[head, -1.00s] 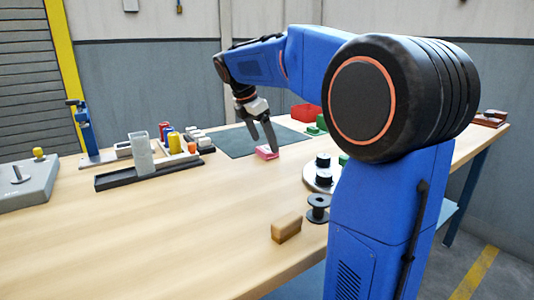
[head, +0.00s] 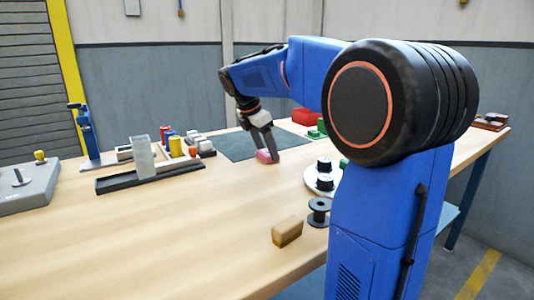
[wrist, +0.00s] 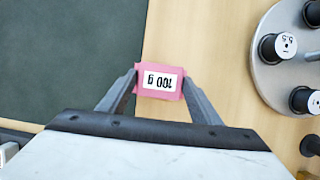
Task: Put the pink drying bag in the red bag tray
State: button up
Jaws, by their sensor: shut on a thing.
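The pink drying bag (wrist: 159,92) is a small block with a white label in the wrist view, between my two fingertips. It also shows in the head view (head: 263,157), at the near edge of the dark mat. My gripper (head: 269,150) points down and is shut on the bag, with one finger on each side; it also shows in the wrist view (wrist: 159,88). The bag is at or very near the table surface; I cannot tell if it touches. The red tray (head: 305,117) stands at the back of the table, beyond the mat, partly hidden by my arm.
The dark mat (head: 235,146) lies flat beside the bag. A round turntable with black spools (head: 323,180) is to the right, with a loose spool (head: 318,211) and a brown block (head: 287,231) nearer. A dark rack (head: 130,182) stands left.

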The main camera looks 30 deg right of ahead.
aim_at(266, 153)
notch_tip(266, 153, up, 10)
dwell(0.5)
